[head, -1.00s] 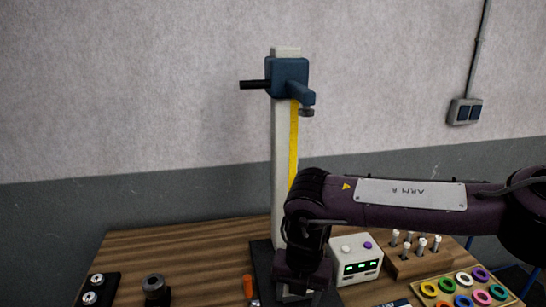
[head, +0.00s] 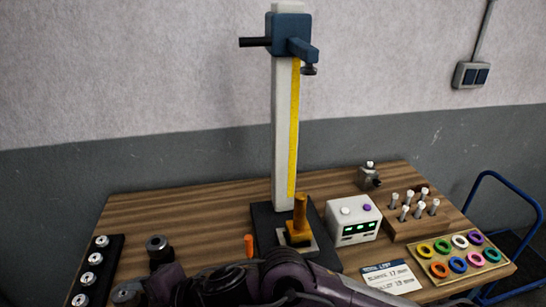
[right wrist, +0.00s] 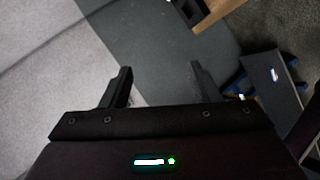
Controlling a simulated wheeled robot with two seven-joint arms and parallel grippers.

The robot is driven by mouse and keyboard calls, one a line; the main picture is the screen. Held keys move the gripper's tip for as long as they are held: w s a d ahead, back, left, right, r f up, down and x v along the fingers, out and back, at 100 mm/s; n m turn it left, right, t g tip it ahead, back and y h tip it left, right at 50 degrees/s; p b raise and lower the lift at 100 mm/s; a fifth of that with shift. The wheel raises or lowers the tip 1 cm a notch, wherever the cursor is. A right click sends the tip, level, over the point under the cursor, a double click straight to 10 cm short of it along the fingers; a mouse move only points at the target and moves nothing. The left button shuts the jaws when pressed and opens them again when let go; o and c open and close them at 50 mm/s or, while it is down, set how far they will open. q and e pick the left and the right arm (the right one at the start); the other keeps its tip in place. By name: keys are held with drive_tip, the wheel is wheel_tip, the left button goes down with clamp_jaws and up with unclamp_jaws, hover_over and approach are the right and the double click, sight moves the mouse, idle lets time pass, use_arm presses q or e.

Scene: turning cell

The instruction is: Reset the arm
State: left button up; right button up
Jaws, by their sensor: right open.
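My right arm (head: 290,275) lies low across the bottom of the head view, in front of the table's near edge. Its gripper (right wrist: 161,88) shows in the right wrist view, with its two dark fingers wide apart and nothing between them. Beyond the fingers are grey floor and wall, and a corner of wood at the top. My left gripper is in neither view.
A height stand (head: 285,150) with a blue head (head: 288,35) rises from the wooden table (head: 200,215). An orange-yellow block (head: 299,225) is on its base. A control box (head: 354,222), a pin block (head: 415,222) and a ring tray (head: 495,262) stand right. A blue trolley (head: 510,195) is beyond.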

wheel_tip(320, 180, up, 4)
drive_tip(key=w+d+m+t, duration=0.3)
drive_tip(key=m, duration=0.3)
drive_tip(key=w+d+f+m+t+h, duration=0.25)
drive_tip(key=d+m, duration=0.35)
drive_tip(key=d, duration=0.3)
drive_tip(key=w+d+f+m+t+h, duration=0.1)
drive_tip(key=w+d+f+m+h, duration=0.25)
drive_tip(key=d+m, duration=0.4)
drive_tip(key=s+d+f+m+g+h, duration=0.25)
drive_tip(key=s+d+f, duration=0.2)
drive_tip(key=d, duration=0.25)
drive_tip(key=s+d+f+m+g+h, duration=0.1)
drive_tip(key=s+d+f+m, duration=0.3)
drive_tip(key=d, duration=0.4)
drive_tip(key=s+d+f+m+g+h, duration=0.2)
drive_tip(key=s+d+f, duration=0.25)
drive_tip(key=d, duration=0.25)
wheel_tip(320, 180, down, 31)
drive_tip(key=s+g+b, duration=0.1)
drive_tip(key=s+b, duration=0.1)
drive_tip(key=b, duration=0.2)
drive_tip(key=s+d+f+g+b, duration=0.1)
drive_tip(key=s+d+f+b, duration=0.2)
drive_tip(key=s+f, duration=1.7)
wheel_tip(320, 180, down, 3)
drive_tip(key=shift+d+f+n+g, duration=0.2)
drive_tip(key=shift+d+n+g, duration=0.1)
drive_tip(key=shift+n, duration=0.1)
